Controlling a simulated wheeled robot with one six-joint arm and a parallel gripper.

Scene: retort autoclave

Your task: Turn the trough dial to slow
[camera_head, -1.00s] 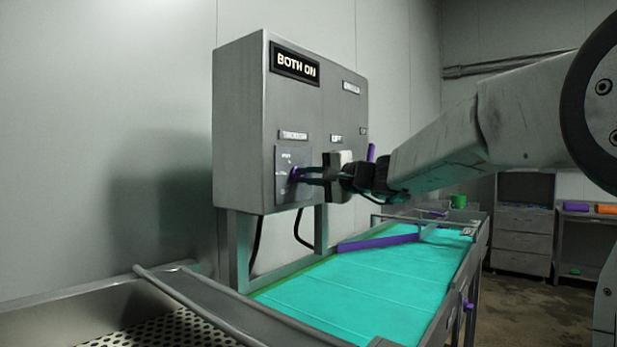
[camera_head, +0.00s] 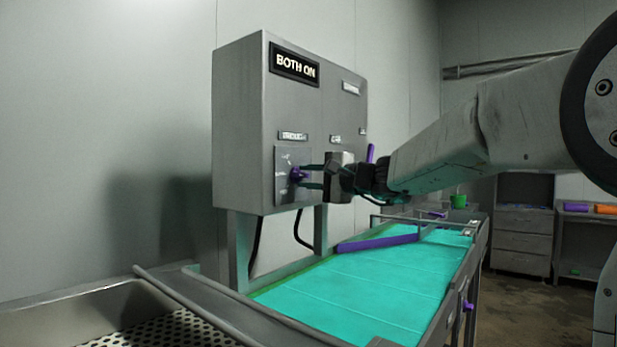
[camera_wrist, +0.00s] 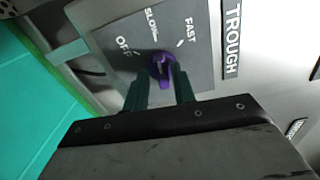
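The trough dial is a small purple knob (camera_head: 296,175) on a grey plate (camera_head: 283,190) low on the front of the control box. In the wrist view the dial (camera_wrist: 161,70) sits below the OFF, SLOW and FAST marks, beside the TROUGH label (camera_wrist: 231,40). Its top end seems to face roughly up toward SLOW, but its exact pointing is hard to make out. My gripper (camera_wrist: 160,88) is at the dial, its two dark fingers spread to either side of it. In the head view the fingers (camera_head: 312,177) are apart, with the knob at their tips.
The grey control box (camera_head: 240,120) carries a BOTH ON display (camera_head: 294,65). Below it runs a turquoise trough (camera_head: 350,295) with a purple bar (camera_head: 378,243) across it. A perforated metal tray (camera_head: 175,330) is at front left. A drawer unit (camera_head: 522,235) stands behind.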

